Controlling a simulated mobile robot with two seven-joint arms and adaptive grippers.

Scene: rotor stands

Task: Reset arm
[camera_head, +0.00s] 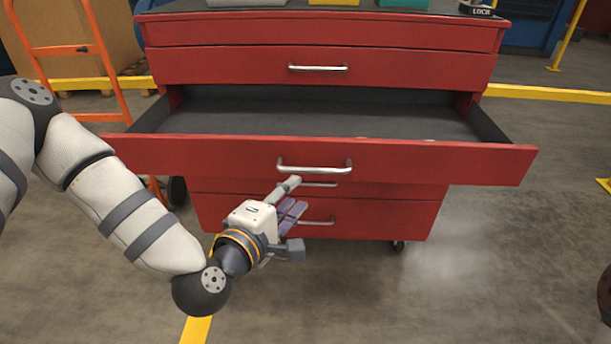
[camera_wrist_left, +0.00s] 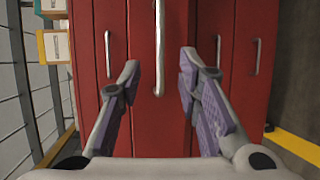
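My left gripper (camera_head: 292,198) is in front of the red tool cabinet, just below the handle (camera_head: 315,168) of the pulled-out drawer (camera_head: 230,162). In the left wrist view the two fingers of this gripper (camera_wrist_left: 159,68) are wide apart, with purple pads and nothing held between them. The same drawer handle (camera_wrist_left: 159,45) appears between and beyond the fingers and is not gripped. The open drawer has a dark interior that looks mostly empty; a few small bits show at its front edge. My right gripper is in neither view.
The cabinet (camera_head: 320,67) has shut drawers above and below the open one, and items on top. An orange hand cart (camera_head: 107,75) stands at the left. Grey floor (camera_head: 480,260) is clear at the right. A dark reddish object (camera_head: 604,295) shows at the right edge.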

